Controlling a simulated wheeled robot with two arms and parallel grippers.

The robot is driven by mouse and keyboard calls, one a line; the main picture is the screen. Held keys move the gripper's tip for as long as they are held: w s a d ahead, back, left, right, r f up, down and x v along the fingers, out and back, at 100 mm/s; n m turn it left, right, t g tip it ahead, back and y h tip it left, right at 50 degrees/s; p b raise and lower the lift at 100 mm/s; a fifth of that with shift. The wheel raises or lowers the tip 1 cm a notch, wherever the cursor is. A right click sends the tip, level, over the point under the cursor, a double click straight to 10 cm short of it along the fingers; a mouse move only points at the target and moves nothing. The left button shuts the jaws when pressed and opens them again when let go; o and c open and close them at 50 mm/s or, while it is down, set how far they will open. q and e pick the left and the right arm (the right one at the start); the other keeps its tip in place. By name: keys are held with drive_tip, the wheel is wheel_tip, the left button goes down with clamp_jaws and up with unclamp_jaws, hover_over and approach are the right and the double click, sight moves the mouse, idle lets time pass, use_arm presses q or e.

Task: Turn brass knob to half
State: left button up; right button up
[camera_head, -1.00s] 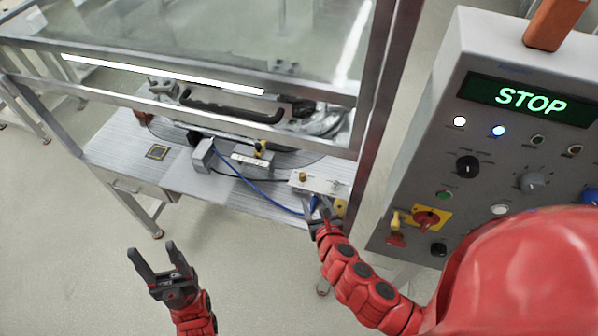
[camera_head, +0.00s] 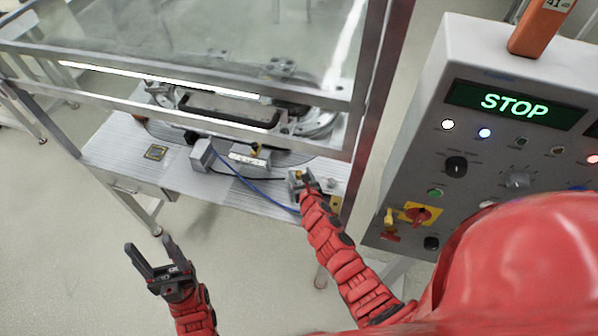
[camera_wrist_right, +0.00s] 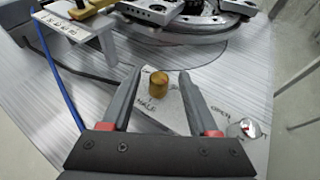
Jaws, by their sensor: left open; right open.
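The brass knob (camera_wrist_right: 159,84) stands on a light labelled plate in the right wrist view. My right gripper (camera_wrist_right: 160,72) is open, with one finger on each side of the knob and a visible gap on both sides. In the head view the right gripper (camera_head: 303,180) is at the plate on the bench, and a small brass spot (camera_head: 297,172) shows by its fingers. My left gripper (camera_head: 152,254) is open and empty over the floor, left of the bench front.
A blue cable (camera_head: 247,184) runs along the bench (camera_head: 125,158). A glass-sided frame stands above the bench. A control panel (camera_head: 470,150) reading STOP is at right.

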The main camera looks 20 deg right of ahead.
drive_tip(key=shift+w+f, duration=0.2)
drive_tip(key=shift+w, duration=0.35)
drive_tip(key=shift+c, duration=0.2)
clamp_jaws()
